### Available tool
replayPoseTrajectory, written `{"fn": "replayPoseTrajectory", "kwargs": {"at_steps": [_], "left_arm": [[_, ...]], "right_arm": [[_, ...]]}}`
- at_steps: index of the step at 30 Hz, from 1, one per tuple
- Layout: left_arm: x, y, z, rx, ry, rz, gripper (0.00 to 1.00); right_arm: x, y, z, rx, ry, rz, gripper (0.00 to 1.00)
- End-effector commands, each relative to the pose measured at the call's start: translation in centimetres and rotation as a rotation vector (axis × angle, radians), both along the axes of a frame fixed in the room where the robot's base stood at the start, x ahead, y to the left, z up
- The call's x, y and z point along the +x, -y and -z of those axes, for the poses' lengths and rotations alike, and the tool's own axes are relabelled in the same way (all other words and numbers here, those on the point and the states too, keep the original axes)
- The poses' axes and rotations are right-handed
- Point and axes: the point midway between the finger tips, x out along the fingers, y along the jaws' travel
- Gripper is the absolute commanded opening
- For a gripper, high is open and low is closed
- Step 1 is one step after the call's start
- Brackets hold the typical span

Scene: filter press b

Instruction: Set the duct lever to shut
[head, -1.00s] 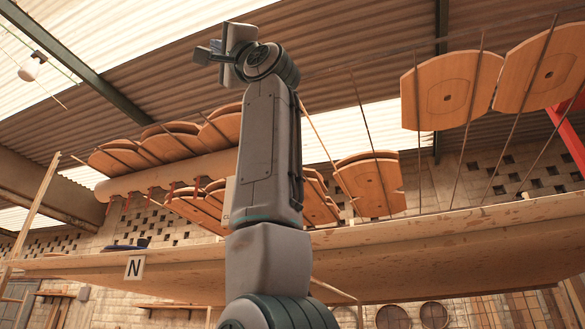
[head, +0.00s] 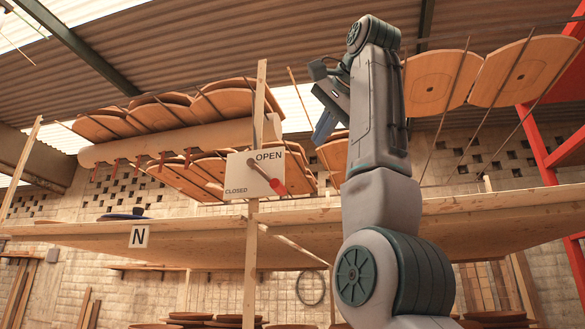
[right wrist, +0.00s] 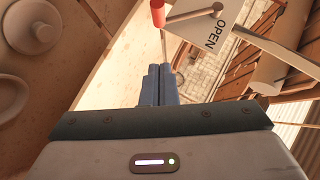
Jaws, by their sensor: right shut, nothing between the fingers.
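The duct lever (head: 277,186) has a red grip on a thin dark rod and sits on a white sign plate (head: 238,170) fixed to a wooden post. The plate reads OPEN at upper right and CLOSED at lower left. The lever slants down to the right, with its red end at the plate's right edge. My right gripper (head: 322,130) is shut and empty, to the right of the plate in the head view. In the right wrist view its blue-grey fingers (right wrist: 159,84) are together, below the red grip (right wrist: 157,12), apparently apart from it. My left gripper is not in view.
Racks of wooden boards (head: 516,72) hang above, and a wooden duct-like beam (head: 180,145) runs behind the plate. A red frame (head: 540,150) stands at the right.

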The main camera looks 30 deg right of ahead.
Motion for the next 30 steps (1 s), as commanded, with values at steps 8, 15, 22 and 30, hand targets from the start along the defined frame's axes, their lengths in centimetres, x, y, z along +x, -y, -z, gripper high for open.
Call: {"fn": "replayPoseTrajectory", "kwargs": {"at_steps": [8,15,22,30], "left_arm": [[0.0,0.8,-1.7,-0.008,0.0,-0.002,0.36],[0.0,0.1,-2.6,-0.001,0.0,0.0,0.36],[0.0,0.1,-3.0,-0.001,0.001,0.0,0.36],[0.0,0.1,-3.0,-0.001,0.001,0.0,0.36]], "right_arm": [[5.7,1.0,2.2,-0.001,-0.002,0.0,0.0],[8.7,-0.1,4.1,-0.003,0.001,-0.002,0.0],[9.6,-1.0,5.1,-0.002,0.002,-0.002,0.0],[9.7,-1.0,5.2,-0.002,0.002,-0.002,0.0]]}}
